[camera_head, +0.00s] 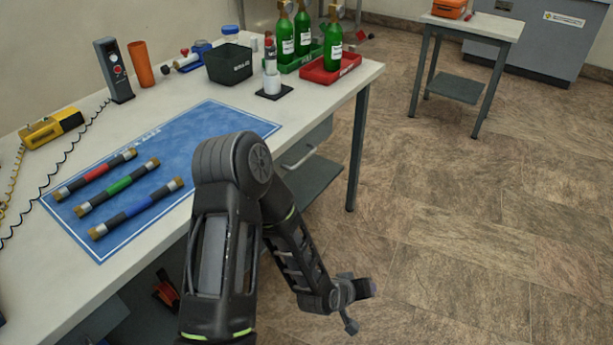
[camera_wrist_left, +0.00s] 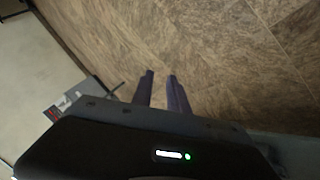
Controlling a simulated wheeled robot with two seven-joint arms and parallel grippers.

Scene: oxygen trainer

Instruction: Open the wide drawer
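A grey drawer front with a pale bar handle (camera_head: 299,157) sits under the workbench top, partly hidden behind my arm. It looks shut. I cannot tell whether it is the wide drawer. My left arm comes up from the bottom of the head view and bends down to the right. My left gripper (camera_head: 350,298) hangs over the floor, in front of and below that handle and apart from it. In the left wrist view its two dark fingers (camera_wrist_left: 160,76) are apart with nothing between them. My right gripper is not in view.
The white workbench (camera_head: 207,87) bears a blue mat (camera_head: 215,120) with several banded tubes, green bottles (camera_head: 302,38), a red tray (camera_head: 330,69) and a black bin (camera_head: 229,64). A lower shelf (camera_head: 318,178) lies below the drawer. The floor at right is clear up to a small table (camera_head: 470,24).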

